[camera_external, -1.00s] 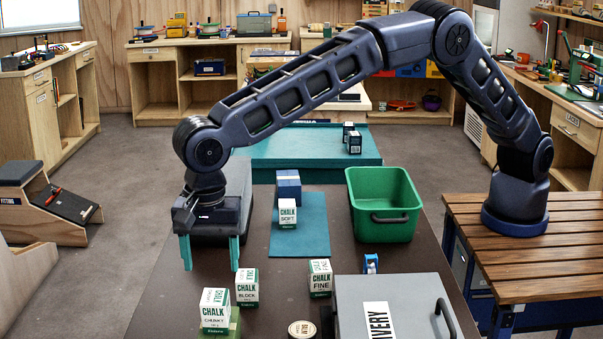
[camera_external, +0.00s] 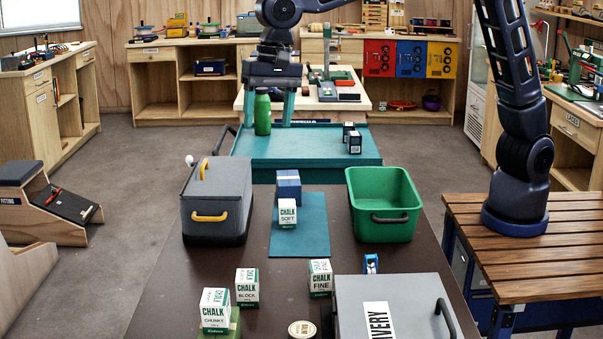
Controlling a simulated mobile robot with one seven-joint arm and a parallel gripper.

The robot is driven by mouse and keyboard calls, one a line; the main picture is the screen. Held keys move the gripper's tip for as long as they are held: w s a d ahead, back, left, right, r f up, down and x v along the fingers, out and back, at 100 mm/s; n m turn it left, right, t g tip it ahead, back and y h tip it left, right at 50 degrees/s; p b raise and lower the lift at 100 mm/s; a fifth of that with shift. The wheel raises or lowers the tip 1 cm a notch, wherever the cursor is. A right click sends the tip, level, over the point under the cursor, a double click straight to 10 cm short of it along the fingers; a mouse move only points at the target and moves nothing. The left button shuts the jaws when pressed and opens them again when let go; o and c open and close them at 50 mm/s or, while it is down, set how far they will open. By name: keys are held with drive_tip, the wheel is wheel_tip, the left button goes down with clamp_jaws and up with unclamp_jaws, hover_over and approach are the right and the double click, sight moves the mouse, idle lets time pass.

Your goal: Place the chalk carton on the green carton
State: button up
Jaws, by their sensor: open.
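Several white-and-green chalk cartons stand on the dark table. Chalk Chunky (camera_external: 215,311) rests on a green carton (camera_external: 234,325) at the front left, which it largely hides. Chalk Block (camera_external: 247,287) stands just behind and right of it. Chalk Fine (camera_external: 320,278) stands farther right. Chalk Soft (camera_external: 288,214) is on the teal mat (camera_external: 313,235), in front of a blue box (camera_external: 288,187). My gripper (camera_external: 269,122) is open, fingers down, at the far teal platform, away from these cartons. A green bottle (camera_external: 262,113) shows between its fingers; I cannot tell whether they touch it.
A grey case (camera_external: 215,200) with yellow handles stands left of the mat, a green crate (camera_external: 384,195) right of it. A grey delivery box (camera_external: 410,310) fills the front right, near a round tin (camera_external: 302,329). Small dark boxes (camera_external: 354,142) stand on the teal platform (camera_external: 310,150).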

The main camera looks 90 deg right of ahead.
drive_tip(key=s+d+r+n+t, duration=0.1)
drive_tip(key=s+d+r+n, duration=0.25)
drive_tip(key=s+d, duration=0.65)
drive_tip(key=s+d+r+n+t, duration=0.1)
drive_tip(key=s+d+r+n, duration=0.25)
drive_tip(key=s+d, duration=0.6)
drive_tip(key=s+d+f+n, duration=0.1)
drive_tip(key=s+f+n, duration=0.1)
drive_tip(key=s, duration=0.6)
drive_tip(key=s+d+f+n+t, duration=0.1)
drive_tip(key=s+d+f, duration=0.1)
drive_tip(key=s, duration=0.5)
drive_tip(key=s+d+f+n+h, duration=0.1)
drive_tip(key=s+d+f+n, duration=0.1)
drive_tip(key=s, duration=0.6)
drive_tip(key=shift+s+d+f+n, duration=0.2)
drive_tip(key=shift+s+f+n, duration=0.1)
drive_tip(key=shift+s, duration=0.05)
